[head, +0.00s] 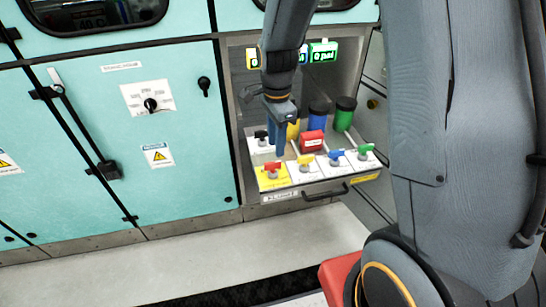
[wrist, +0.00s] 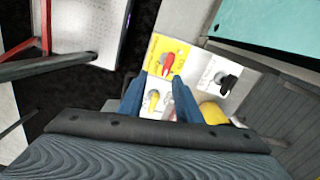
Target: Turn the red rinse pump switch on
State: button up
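The red switch (head: 272,168) sits on a yellow plate (head: 268,181) at the front left of the pulled-out drawer panel. In the wrist view the red switch (wrist: 168,62) lies just beyond my fingertips, on its yellow plate (wrist: 160,44). My gripper (head: 279,152) points down above the panel, close behind the red switch in the head view. In the wrist view my gripper (wrist: 157,79) has its two blue fingers apart, with nothing held. A yellow switch (wrist: 153,98) shows in the gap between them, below the tips.
Yellow (head: 306,159), blue (head: 336,154) and green (head: 365,149) switches stand in the row to the right. A black switch (head: 261,135), a red block (head: 312,141), and blue (head: 318,116) and green (head: 345,112) cylinders are behind. A black handle (head: 326,193) is at the drawer front.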

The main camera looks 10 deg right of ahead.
aim_at(273, 162)
jog(key=shift+w+a+f+m, duration=0.3)
jog(key=shift+w+f+m, duration=0.3)
jog(key=shift+w+m, duration=0.3)
jog(key=shift+s+f+p, duration=0.1)
jog(key=shift+f+p, duration=0.6)
jog(key=shift+f, duration=3.1)
jog(key=shift+c, duration=0.2)
grip_shut()
